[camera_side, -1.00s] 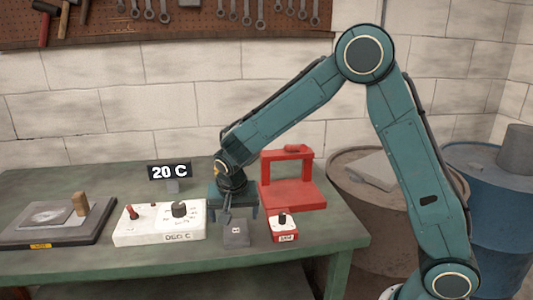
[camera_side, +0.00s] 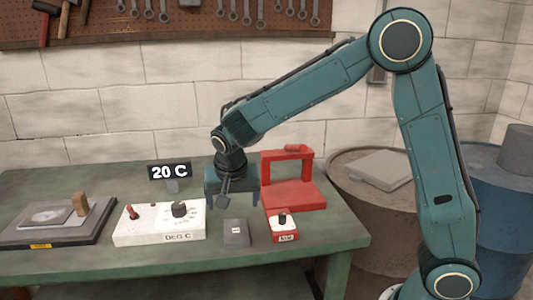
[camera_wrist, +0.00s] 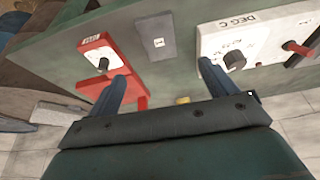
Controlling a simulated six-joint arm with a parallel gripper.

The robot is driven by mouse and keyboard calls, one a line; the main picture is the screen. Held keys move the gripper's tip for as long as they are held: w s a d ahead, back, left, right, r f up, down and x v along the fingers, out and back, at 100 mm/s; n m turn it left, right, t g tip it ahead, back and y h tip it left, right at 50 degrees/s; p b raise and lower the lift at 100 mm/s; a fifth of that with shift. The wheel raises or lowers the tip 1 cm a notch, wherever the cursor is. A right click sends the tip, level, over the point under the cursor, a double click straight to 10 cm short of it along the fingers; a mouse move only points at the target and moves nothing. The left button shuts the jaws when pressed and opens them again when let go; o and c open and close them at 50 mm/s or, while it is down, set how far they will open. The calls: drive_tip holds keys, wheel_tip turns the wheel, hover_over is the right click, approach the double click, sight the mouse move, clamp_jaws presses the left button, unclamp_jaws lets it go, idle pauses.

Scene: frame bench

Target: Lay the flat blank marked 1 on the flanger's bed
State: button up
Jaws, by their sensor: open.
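A small dark grey flat blank (camera_side: 237,235) with a pale label lies on the green bench; its mark is too small to read. It also shows in the wrist view (camera_wrist: 155,45), beyond my fingertips. My gripper (camera_side: 231,203) is open and empty, above and slightly behind the blank, apart from it. Its two blue fingers (camera_wrist: 163,70) spread wide in the wrist view. A red machine (camera_side: 295,194) with a flat bed and an upright frame stands behind and to the right of the blank. I take it for the flanger, though no name shows on it. Its bed looks empty.
A red control box (camera_side: 284,236) with a black knob sits just right of the blank. A white DEG C box (camera_side: 160,224) stands to its left, below a 20 C display (camera_side: 169,171). A dark plate unit (camera_side: 55,222) is at far left. Bench room in front is clear.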

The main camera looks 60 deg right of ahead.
drive_tip(key=s+d+r+n+t+y, duration=0.1)
drive_tip(key=s+d+r+n+y, duration=0.2)
drive_tip(key=s+r, duration=0.75)
drive_tip(key=s+n+t, duration=0.1)
drive_tip(key=s+n, duration=0.5)
drive_tip(key=s, duration=1)
drive_tip(key=shift+a+f, duration=0.15)
drive_tip(key=shift+a, duration=0.2)
drive_tip(key=shift+o, duration=0.4)
drive_tip(key=shift+s, duration=0.1)
